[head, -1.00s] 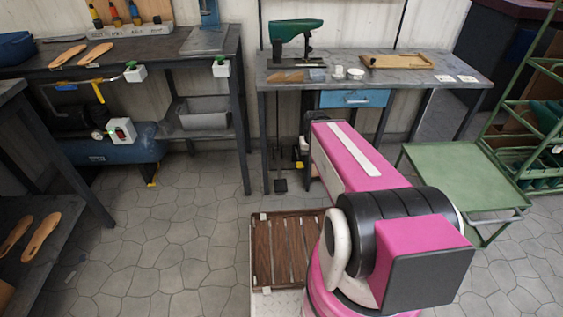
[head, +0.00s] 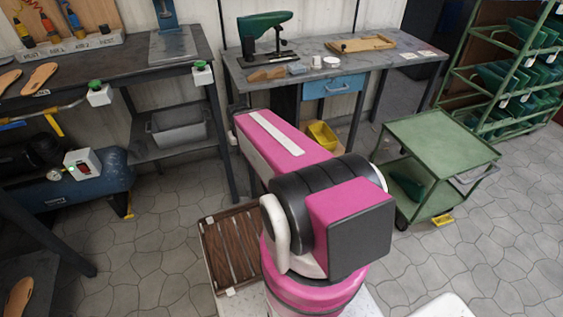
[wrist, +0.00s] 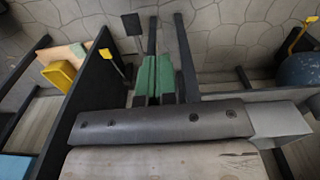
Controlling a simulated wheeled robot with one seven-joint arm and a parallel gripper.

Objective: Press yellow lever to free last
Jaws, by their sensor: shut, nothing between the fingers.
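The green last (head: 265,25) sits on its dark stand on the middle workbench in the head view. The yellow lever (wrist: 106,54) shows small in the upper left of the wrist view, beside a dark bench leg and close to a black pedal plate (wrist: 132,24). Both are hidden behind my arm in the head view. My gripper (wrist: 156,60) shows in the wrist view as two green-padded fingers side by side, shut and empty. It is apart from the lever, which lies up and to the left of it in that view. My arm hides the gripper in the head view.
A yellow bin (head: 321,135) stands under the middle bench (head: 400,62), below its blue drawer (head: 333,86). The left bench (head: 120,75) has a grey bin (head: 180,126) on its lower shelf. A green trolley (head: 440,140) stands right. Floor is clear at far right.

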